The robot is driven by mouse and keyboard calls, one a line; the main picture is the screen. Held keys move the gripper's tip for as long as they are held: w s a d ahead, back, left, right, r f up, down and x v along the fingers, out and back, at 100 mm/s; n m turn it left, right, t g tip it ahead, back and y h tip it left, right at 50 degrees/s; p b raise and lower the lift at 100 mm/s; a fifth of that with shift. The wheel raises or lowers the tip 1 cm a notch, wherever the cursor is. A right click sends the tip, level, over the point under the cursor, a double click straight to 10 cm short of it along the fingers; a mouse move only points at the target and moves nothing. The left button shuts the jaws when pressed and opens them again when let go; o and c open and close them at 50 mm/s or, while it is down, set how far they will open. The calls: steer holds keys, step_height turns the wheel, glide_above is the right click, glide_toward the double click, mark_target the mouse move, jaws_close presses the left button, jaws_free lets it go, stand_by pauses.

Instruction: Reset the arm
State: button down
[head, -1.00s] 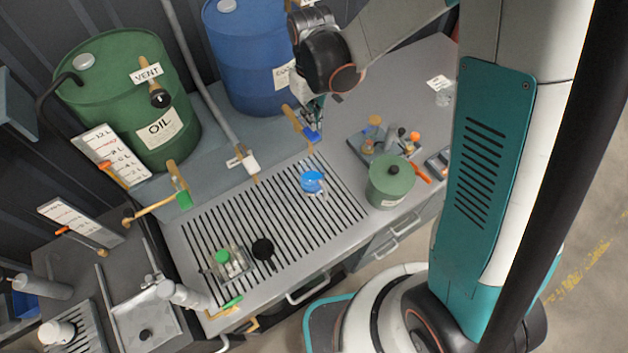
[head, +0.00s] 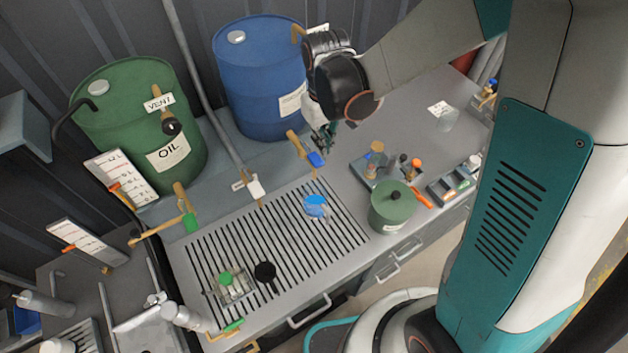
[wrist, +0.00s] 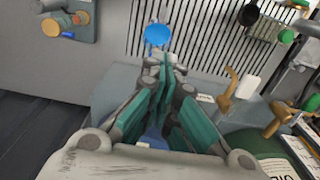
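My gripper (head: 325,138) hangs from the arm in front of the blue drum (head: 258,80), close to the blue-handled brass tap (head: 316,159) in the head view. In the wrist view my gripper's teal fingers (wrist: 166,68) come together at the tips, with no object seen between the tips. A patch of blue shows behind the finger bases; I cannot tell what part it is. The arm is bent and reaches over the back of the bench.
The slatted bench top (head: 275,250) holds a blue cup (head: 316,206), a black knob and a glass container. A green pot (head: 392,208) stands to the right. The green oil drum (head: 140,120), gauge boards and a green-handled tap (head: 190,222) are at left.

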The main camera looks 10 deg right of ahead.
steer(key=s+d+f+m+t+b, duration=0.2)
steer(key=s+f+b, duration=0.4)
steer(key=b, duration=0.9)
steer(key=s+d+f+m+t+b, duration=0.2)
steer(key=s+d+f+t+b, duration=0.3)
steer(key=b, duration=1)
step_height(320, 180, down, 2)
steer(key=s+d, duration=0.2)
steer(key=shift+s+d+f+m, duration=0.2)
steer(key=shift+s+d+m, duration=0.1)
stand_by(1.4)
